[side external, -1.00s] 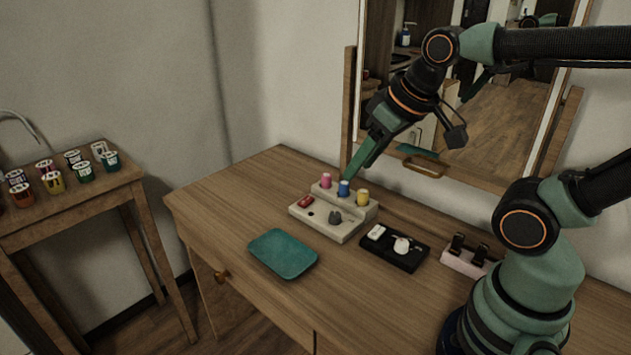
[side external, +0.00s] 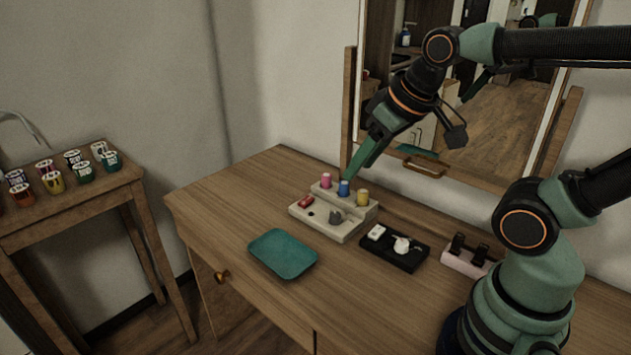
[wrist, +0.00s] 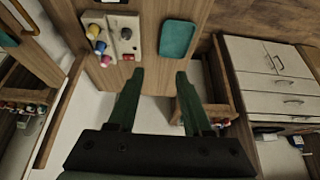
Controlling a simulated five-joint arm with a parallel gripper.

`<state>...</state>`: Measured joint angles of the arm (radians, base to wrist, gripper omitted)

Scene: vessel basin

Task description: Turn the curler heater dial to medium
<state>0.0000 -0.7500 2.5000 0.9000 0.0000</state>
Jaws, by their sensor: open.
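The curler heater is a cream stepped block (side external: 328,224) on the wooden table, with pink, blue and yellow curlers standing on its raised back step. Its grey dial (side external: 336,216) sits on the lower front part, beside a red switch (side external: 306,201) and a small dark spot. I cannot read the dial's setting. In the wrist view the heater (wrist: 114,48) is at the upper left, with its dark dial (wrist: 126,33). My gripper (wrist: 160,75) is open and empty there, its fingertips apart and to the lower right of the heater. In the side view my gripper (side external: 350,176) is above and behind the curlers.
A teal tray (side external: 283,254) lies left of the heater. A black tray (side external: 394,249) with white items and a pink holder (side external: 468,258) stand to the right. A mirror (side external: 480,90) rises behind. A small side table (side external: 75,205) holds several little pots.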

